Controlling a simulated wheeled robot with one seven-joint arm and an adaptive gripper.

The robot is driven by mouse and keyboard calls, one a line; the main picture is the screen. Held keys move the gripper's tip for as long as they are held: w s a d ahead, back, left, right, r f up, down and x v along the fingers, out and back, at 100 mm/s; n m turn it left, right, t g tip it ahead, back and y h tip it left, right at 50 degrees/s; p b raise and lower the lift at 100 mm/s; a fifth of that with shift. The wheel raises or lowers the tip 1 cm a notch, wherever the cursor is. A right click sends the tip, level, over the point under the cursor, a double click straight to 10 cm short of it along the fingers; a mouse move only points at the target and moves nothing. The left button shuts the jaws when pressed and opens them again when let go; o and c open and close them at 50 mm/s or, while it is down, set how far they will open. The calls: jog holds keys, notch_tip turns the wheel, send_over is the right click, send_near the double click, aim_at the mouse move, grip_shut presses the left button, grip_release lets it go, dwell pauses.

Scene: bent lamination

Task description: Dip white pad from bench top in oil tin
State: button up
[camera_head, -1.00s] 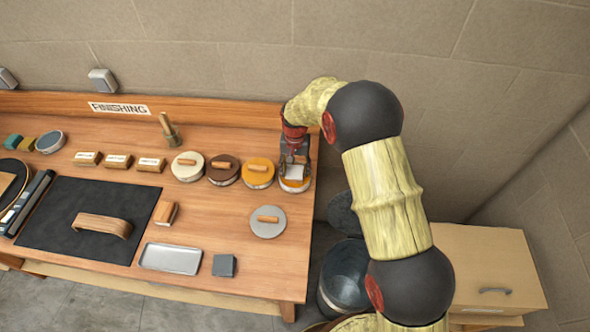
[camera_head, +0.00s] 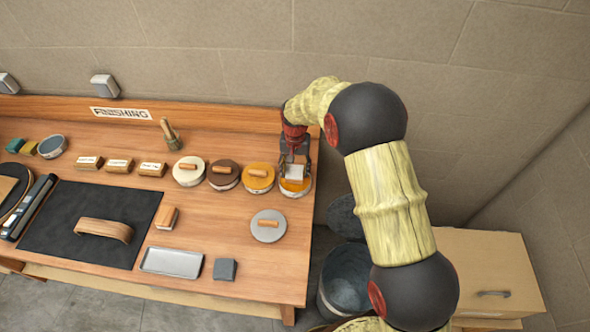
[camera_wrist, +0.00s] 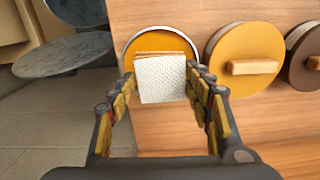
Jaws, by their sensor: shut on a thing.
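My gripper (camera_head: 294,160) is shut on the white pad (camera_wrist: 161,80), a textured white block with a thin brown edge. It also shows in the head view (camera_head: 294,172). The pad is held over the open tin with amber oil (camera_head: 296,188) at the right end of the bench's row of tins. In the wrist view the pad covers most of this oil tin (camera_wrist: 131,47). I cannot tell whether the pad touches the oil. A grey lid with a wooden handle (camera_head: 268,226) lies on the bench in front of the tin.
An orange-lidded tin (camera_head: 258,178) stands close left of the open tin, with brown-lidded (camera_head: 223,174) and cream-lidded (camera_head: 189,171) tins beyond. A metal tray (camera_head: 172,262) and grey block (camera_head: 225,269) lie near the front edge. A dark bin (camera_head: 347,278) stands right of the bench.

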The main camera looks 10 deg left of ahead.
dwell(0.3)
jog(key=shift+r+p, duration=1.25)
jog(key=shift+r, duration=1.3)
